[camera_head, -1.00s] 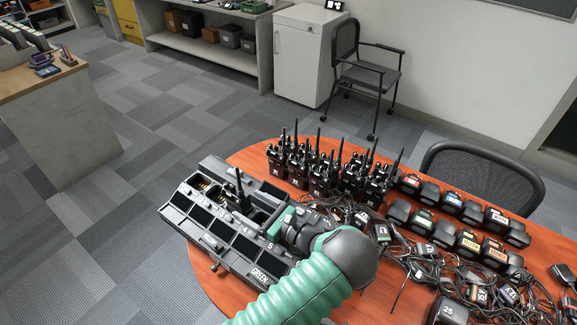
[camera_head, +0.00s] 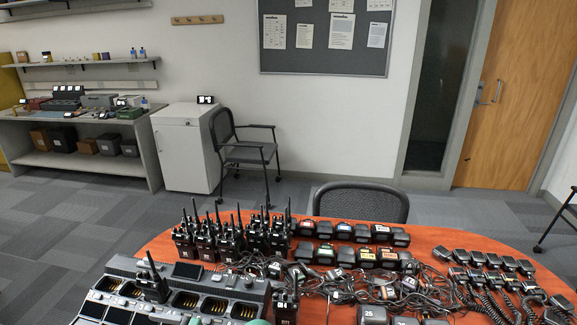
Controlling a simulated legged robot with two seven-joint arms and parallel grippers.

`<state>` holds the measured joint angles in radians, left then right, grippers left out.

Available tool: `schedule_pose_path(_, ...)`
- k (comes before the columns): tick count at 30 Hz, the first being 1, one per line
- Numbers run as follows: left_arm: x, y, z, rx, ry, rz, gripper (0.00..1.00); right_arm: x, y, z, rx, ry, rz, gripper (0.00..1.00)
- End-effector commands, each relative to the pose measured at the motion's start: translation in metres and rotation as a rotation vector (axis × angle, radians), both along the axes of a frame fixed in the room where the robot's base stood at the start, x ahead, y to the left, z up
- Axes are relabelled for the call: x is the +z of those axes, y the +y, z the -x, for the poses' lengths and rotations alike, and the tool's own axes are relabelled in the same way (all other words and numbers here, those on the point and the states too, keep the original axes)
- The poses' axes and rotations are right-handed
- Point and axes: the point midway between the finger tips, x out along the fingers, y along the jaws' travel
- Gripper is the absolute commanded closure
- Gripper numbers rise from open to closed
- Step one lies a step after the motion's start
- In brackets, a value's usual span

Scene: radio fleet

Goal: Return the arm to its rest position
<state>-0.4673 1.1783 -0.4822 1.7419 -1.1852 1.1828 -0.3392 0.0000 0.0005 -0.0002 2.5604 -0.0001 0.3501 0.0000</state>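Only a small green piece (camera_head: 258,322), apparently part of my own arm, shows at the bottom edge. I cannot tell which arm it belongs to. Neither gripper's fingers are in view, so their state is hidden. A multi-slot charger (camera_head: 225,279) lies at the table's front left, its near side cut off by the frame. One black radio (camera_head: 152,284) stands upright in a charger slot, and several other slots look empty. Another radio (camera_head: 285,309) stands upright at the charger's right end; I cannot tell whether it sits in a slot.
Several radios (camera_head: 228,239) stand at the back left of the orange table (camera_head: 440,237). Battery-like blocks (camera_head: 343,231), tangled cables (camera_head: 412,284) and speaker microphones (camera_head: 495,262) crowd the middle and right. A chair (camera_head: 360,200) is behind the table.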

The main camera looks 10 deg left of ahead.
Motion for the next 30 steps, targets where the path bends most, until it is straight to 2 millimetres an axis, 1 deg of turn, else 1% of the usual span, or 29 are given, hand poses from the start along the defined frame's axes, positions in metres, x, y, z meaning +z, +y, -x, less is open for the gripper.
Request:
schedule_pose_path(3, -0.006, 0.005, 0.017, 0.065, -0.042, 0.091, 0.21, 0.001, 0.000, 0.000, 0.000, -0.001, 0.000, 0.71)
schedule_pose_path(8, -0.019, 0.003, 0.043, 0.168, -0.119, 0.238, 0.21, 0.002, 0.000, 0.000, 0.000, -0.001, 0.000, 0.71)
schedule_pose_path(11, -0.027, -0.007, 0.065, 0.252, -0.189, 0.356, 0.21, 0.002, 0.000, 0.000, 0.000, -0.001, 0.000, 0.71)
schedule_pose_path(14, -0.034, -0.026, 0.087, 0.355, -0.285, 0.501, 0.21, 0.003, 0.000, 0.000, 0.000, -0.001, 0.000, 0.71)
schedule_pose_path(17, -0.040, -0.055, 0.108, 0.473, -0.405, 0.664, 0.21, 0.004, 0.000, 0.000, 0.000, -0.001, 0.000, 0.71)
schedule_pose_path(20, -0.039, -0.095, 0.124, 0.616, -0.569, 0.856, 0.21, 0.005, 0.000, 0.000, 0.000, -0.001, 0.000, 0.71)
schedule_pose_path(21, -0.035, -0.114, 0.130, 0.683, -0.653, 0.942, 0.21, 0.006, 0.000, 0.000, 0.000, -0.001, 0.000, 0.71)
schedule_pose_path(22, -0.030, -0.130, 0.132, 0.736, -0.724, 1.010, 0.21, 0.006, 0.000, 0.000, 0.000, -0.001, 0.000, 0.71)
schedule_pose_path(24, -0.015, -0.163, 0.136, 0.859, -0.901, 1.157, 0.21, 0.007, 0.000, 0.000, 0.000, -0.001, 0.000, 0.71)
schedule_pose_path(25, -0.008, -0.175, 0.137, 0.906, -0.973, 1.208, 0.21, 0.008, 0.000, 0.000, 0.000, -0.001, 0.000, 0.71)
schedule_pose_path(27, 0.007, -0.194, 0.137, 0.992, -1.117, 1.299, 0.21, 0.008, 0.000, 0.000, 0.000, -0.001, 0.000, 0.71)
schedule_pose_path(30, 0.021, -0.207, 0.137, 1.065, -1.251, 1.368, 0.21, 0.008, 0.000, 0.000, 0.000, -0.001, 0.000, 0.71)
